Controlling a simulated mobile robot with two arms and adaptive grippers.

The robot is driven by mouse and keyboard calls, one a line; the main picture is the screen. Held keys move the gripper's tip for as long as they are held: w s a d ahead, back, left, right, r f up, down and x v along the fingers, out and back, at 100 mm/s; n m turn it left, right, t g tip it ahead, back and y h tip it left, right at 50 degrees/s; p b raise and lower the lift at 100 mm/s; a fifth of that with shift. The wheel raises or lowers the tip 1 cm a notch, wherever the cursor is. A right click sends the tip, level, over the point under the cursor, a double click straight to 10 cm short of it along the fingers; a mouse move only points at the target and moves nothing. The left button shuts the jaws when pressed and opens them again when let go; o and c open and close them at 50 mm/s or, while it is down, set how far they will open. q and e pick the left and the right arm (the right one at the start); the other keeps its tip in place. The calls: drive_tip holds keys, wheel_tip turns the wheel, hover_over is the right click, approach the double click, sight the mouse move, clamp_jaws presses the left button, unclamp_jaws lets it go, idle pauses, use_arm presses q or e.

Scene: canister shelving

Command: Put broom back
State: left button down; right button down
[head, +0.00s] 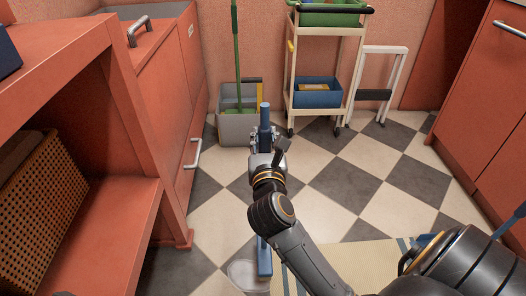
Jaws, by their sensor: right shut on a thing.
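My right gripper (274,157) is shut on a blue long-handled thing that I take to be the broom (265,122). The broom's blue end shows just beyond the fingers. A blue bar (264,260) shows below my wrist, in line with it; my arm hides the stretch between, so I cannot tell whether they are joined. A grey bucket (236,128) stands by the back wall just beyond the gripper, with a green pole (237,50) upright in it. My left gripper is out of view.
A cream cart (290,75) with a blue bin (317,92) and a white step stool (386,78) stand at the back. Red cabinets flank the checkered floor. A wicker basket (42,205) sits in the left shelf. A beige mat (362,262) lies in front.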

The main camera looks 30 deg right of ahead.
sight(263, 149)
drive_tip(key=shift+w+d+f, duration=0.1)
drive_tip(key=shift+w+f, duration=0.3)
drive_tip(key=shift+f, duration=0.05)
drive_tip(key=f+b, duration=0.2)
drive_tip(key=f, duration=0.1)
drive_tip(key=shift+w+f+b, duration=0.15)
drive_tip(key=shift+w+b, duration=0.1)
drive_tip(key=shift+b, duration=0.15)
drive_tip(key=shift+d+f, duration=0.1)
drive_tip(key=shift+f, duration=0.15)
drive_tip(key=shift+r, duration=0.1)
drive_tip(key=c, duration=1.1)
unclamp_jaws()
drive_tip(key=shift+o, duration=0.2)
